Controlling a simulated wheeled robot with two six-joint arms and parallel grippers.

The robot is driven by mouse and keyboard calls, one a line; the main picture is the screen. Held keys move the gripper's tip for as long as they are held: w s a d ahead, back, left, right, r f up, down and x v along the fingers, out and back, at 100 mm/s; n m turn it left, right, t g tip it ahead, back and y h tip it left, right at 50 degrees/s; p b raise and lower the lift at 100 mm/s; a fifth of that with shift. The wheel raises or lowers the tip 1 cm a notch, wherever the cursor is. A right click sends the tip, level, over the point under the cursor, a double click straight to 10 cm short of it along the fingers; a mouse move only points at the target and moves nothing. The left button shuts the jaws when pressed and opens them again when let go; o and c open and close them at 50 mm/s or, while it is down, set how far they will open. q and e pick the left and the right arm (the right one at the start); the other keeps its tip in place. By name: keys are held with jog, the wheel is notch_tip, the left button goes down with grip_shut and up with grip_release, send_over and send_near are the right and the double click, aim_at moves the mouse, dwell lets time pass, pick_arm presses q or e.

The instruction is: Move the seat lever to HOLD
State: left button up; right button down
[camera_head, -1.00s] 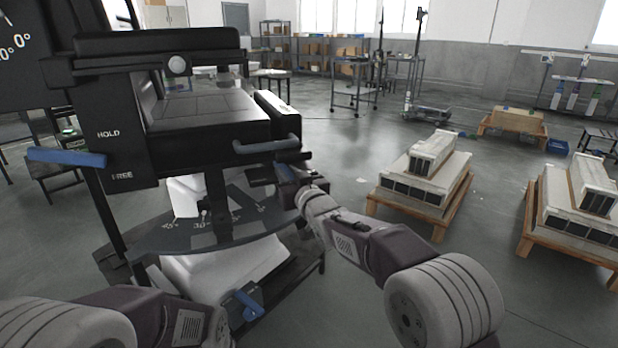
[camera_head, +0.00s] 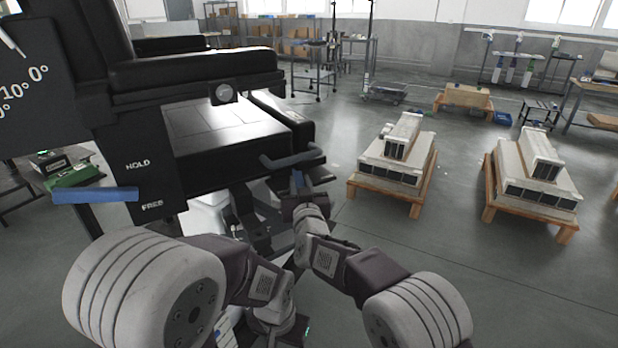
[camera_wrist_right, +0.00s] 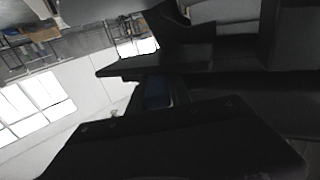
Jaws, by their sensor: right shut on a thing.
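A black chair-like rig has a side panel (camera_head: 150,178) marked HOLD above FREE. A blue lever (camera_head: 93,195) sticks out left beside this panel, at a height between the two words and closer to FREE. My right gripper (camera_head: 298,192) is below the grey-blue bar (camera_head: 290,160) at the seat's front right corner. It is shut on a small blue handle (camera_head: 297,180), mostly hidden by the fingers; a dark blue piece (camera_wrist_right: 158,92) shows between them in the right wrist view. My left arm is folded at the bottom of the head view; its fingertips do not show.
A black armrest (camera_head: 190,80) and the seat (camera_head: 225,135) fill the left side. Two wooden pallets with stacked pale blocks, one nearer (camera_head: 395,165) and one farther right (camera_head: 530,190), stand on the floor. The floor between the rig and the pallets is clear.

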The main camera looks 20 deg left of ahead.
jog(key=c, duration=1.2)
grip_release()
jog(key=p+v, duration=0.1)
jog(key=v, duration=0.8)
